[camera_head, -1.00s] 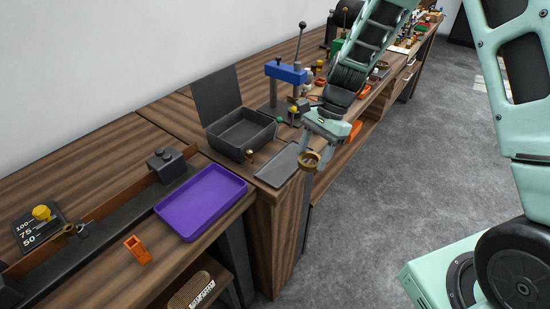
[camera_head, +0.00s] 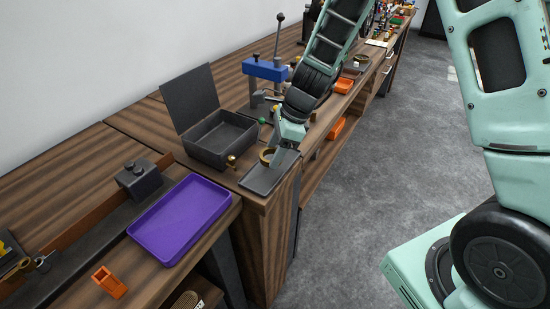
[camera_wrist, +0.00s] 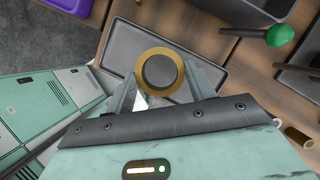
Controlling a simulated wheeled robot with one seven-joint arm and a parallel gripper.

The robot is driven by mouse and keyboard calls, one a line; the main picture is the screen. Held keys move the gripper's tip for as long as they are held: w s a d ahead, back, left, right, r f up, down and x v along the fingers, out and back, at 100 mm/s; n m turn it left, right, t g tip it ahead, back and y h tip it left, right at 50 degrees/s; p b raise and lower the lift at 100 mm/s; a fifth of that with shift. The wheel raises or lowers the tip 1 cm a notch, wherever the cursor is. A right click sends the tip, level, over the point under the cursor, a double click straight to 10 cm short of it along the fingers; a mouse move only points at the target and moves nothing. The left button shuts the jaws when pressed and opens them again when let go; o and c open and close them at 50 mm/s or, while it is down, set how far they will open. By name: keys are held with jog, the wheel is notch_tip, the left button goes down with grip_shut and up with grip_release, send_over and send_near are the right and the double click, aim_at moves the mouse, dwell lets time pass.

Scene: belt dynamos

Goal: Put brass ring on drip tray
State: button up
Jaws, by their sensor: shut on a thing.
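The brass ring (camera_head: 263,153) is held by my gripper (camera_head: 273,154). In the wrist view the brass ring (camera_wrist: 160,51) sits between the two fingers of my gripper (camera_wrist: 161,82), which are shut on it. A shallow grey tray (camera_head: 258,188), which looks like the drip tray, lies at the front edge of the bench. In the wrist view the grey tray (camera_wrist: 207,44) lies below the ring. The ring looks above the tray, with no clear contact; the exact gap cannot be told. My fingers and wrist hide part of the tray.
An open dark grey box (camera_head: 222,140) stands left of the tray, with a small brass piece (camera_head: 231,161) close by. A blue press (camera_head: 265,69) stands behind, with a green knob (camera_wrist: 279,34) near the tray. A purple tray (camera_head: 180,221) lies at front left.

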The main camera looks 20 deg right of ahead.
jog(key=shift+f, duration=1.3)
jog(key=shift+f+b, duration=0.15)
jog(key=shift+b, duration=0.15)
jog(key=o, duration=1.1)
jog(key=shift+c, duration=0.2)
